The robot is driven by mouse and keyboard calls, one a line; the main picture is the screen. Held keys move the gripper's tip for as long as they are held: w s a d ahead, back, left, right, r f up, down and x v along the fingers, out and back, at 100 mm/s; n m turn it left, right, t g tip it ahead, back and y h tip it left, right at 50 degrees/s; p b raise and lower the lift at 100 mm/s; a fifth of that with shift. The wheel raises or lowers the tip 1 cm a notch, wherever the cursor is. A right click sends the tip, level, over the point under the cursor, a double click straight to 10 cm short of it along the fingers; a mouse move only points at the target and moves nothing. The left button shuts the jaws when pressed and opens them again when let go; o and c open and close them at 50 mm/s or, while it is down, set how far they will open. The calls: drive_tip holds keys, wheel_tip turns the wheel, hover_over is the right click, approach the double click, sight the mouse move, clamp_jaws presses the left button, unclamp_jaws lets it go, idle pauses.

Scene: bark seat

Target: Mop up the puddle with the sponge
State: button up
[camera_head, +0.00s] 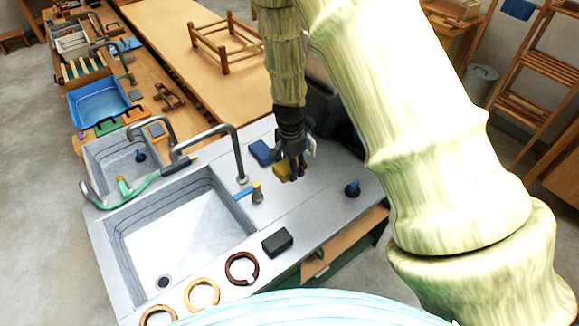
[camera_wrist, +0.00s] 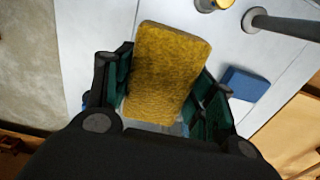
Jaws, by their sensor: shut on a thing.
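My gripper (camera_head: 291,165) is shut on a yellow sponge (camera_wrist: 168,72), with dark green finger pads on both sides of it in the wrist view. In the head view the sponge (camera_head: 281,173) shows under the fingers, over the grey metal counter (camera_head: 312,203) to the right of the sink. I cannot tell whether the sponge touches the counter. I cannot make out the puddle in either view; the gripper and sponge hide part of the counter.
A blue block (camera_head: 261,152) lies left of my gripper, near the tall faucet (camera_head: 238,160). A brass valve with a blue lever (camera_head: 257,192), a blue-topped knob (camera_head: 352,188) and a black block (camera_head: 277,242) are on the counter. The sink basin (camera_head: 180,232) lies left.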

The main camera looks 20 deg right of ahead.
drive_tip(key=shift+r+p, duration=0.45)
drive_tip(key=shift+r, duration=1.55)
